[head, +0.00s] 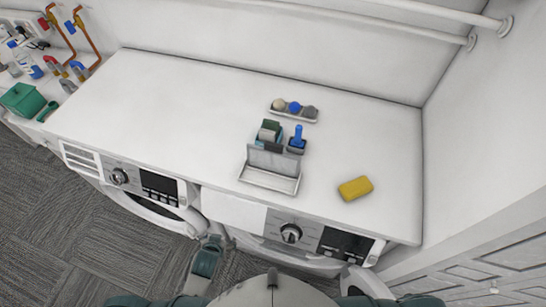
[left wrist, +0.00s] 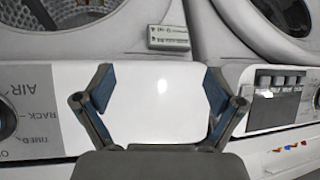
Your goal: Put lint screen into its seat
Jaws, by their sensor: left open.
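A grey, flat panel with a pale frame (head: 269,161) stands in a shallow white holder (head: 269,181) on the white counter; it looks like the lint screen, but I cannot be sure. The seat for it is not clearly visible. My left gripper (head: 213,240) is low in front of the machines, between their two fronts. In the left wrist view my left gripper (left wrist: 159,88) is open and empty, its fingers spread before a plain white panel (left wrist: 150,100). The lint screen does not show there. My right gripper is out of view.
Near the holder are a small green-and-grey pack (head: 268,131), a blue-handled item (head: 298,138) and a tray of balls (head: 294,109). A yellow sponge (head: 355,188) lies right. A green box (head: 22,99) stands far left. The counter's left half is clear.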

